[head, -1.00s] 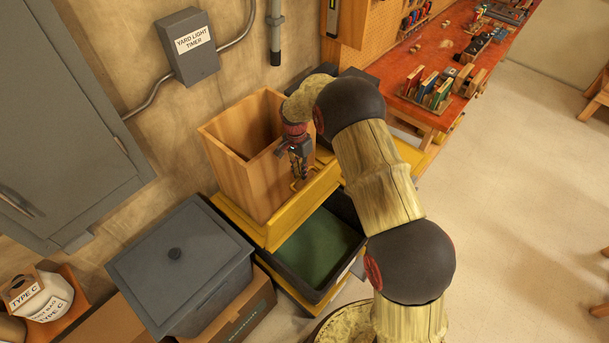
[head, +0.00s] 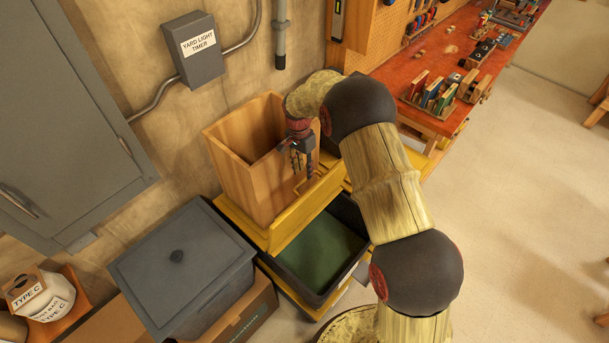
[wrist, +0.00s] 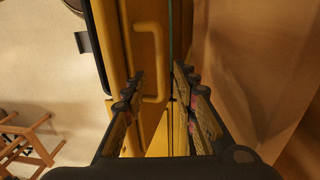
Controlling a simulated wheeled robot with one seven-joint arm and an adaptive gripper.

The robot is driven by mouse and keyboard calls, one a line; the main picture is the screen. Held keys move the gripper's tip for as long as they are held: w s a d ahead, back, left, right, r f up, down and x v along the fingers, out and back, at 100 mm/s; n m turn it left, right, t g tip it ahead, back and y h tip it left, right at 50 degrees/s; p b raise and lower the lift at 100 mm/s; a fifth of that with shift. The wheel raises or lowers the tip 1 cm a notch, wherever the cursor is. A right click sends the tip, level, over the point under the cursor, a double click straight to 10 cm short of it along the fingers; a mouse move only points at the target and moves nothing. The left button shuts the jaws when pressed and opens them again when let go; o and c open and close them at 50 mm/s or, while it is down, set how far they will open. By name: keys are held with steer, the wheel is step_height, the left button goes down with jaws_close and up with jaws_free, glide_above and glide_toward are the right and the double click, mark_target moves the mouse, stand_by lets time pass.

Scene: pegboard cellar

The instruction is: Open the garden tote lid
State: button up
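No label in view reads garden tote. A yellow box-like unit (head: 275,236) stands against the wall, with a yellow loop handle (head: 304,184) on its upper side. The handle also shows in the wrist view (wrist: 155,62). My gripper (head: 303,172) points down just above the handle. In the wrist view its fingers (wrist: 160,90) are apart, one set on each side of the handle's lower end, with nothing held. I cannot tell whether they touch it. A grey bin with a closed, knobbed lid (head: 150,258) stands at front left.
An open wooden box (head: 238,172) stands close beside my gripper. A black bin with a green inside (head: 318,248) sits below the handle. A red workbench (head: 440,112) with racks is behind at right.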

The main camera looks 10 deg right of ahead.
step_height(320, 180, up, 8)
steer(key=shift+w+a+r, duration=0.15)
steer(key=shift+w+a, duration=0.1)
steer(key=shift+w, duration=0.05)
